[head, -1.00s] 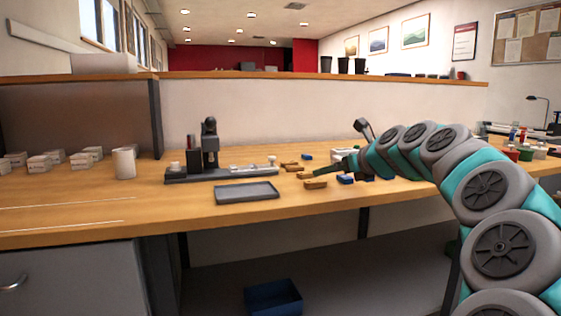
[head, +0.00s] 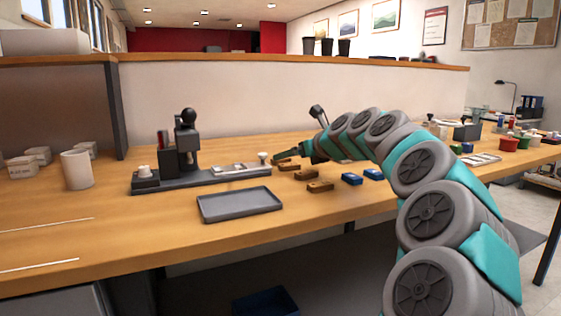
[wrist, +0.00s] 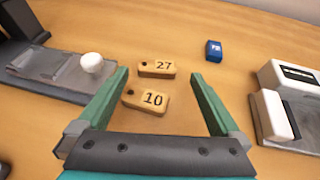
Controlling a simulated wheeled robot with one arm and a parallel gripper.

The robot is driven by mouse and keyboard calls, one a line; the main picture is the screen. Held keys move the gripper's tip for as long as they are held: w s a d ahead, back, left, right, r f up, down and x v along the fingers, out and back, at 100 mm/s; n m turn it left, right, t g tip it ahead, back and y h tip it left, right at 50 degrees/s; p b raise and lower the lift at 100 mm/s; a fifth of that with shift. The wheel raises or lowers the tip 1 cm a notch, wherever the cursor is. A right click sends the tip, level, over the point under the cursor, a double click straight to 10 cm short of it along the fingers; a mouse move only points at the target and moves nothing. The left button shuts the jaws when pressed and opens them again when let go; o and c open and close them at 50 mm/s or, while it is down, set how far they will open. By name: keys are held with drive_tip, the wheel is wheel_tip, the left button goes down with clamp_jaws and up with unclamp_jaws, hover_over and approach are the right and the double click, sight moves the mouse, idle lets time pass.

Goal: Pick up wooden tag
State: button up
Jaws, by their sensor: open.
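Two wooden tags show in the wrist view: one marked 27 (wrist: 157,68) and, nearer, one marked 10 (wrist: 146,101). Both lie flat on the wooden bench, each with a dark hole at its left end. My gripper (wrist: 160,76) is open and empty. Its green fingers appear on either side of the tags; its height above them is hard to judge. In the head view, my gripper (head: 285,155) is beside the back tag (head: 288,165). Two more wooden tags, a middle one (head: 306,174) and a front one (head: 320,186), lie nearer the bench edge.
A laser marker (head: 187,140) on a dark base stands left of the tags. A grey tray (head: 240,204) lies in front of it. Blue blocks (head: 352,179) lie right of the tags. The wrist view shows a white device (wrist: 285,75) close to the right finger.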

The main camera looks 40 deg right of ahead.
drive_tip(key=x, duration=0.4)
drive_tip(key=shift+w+a+f, duration=0.15)
drive_tip(key=shift+w+a, duration=0.05)
drive_tip(key=shift+c, duration=0.4)
drive_tip(key=c, duration=1.3)
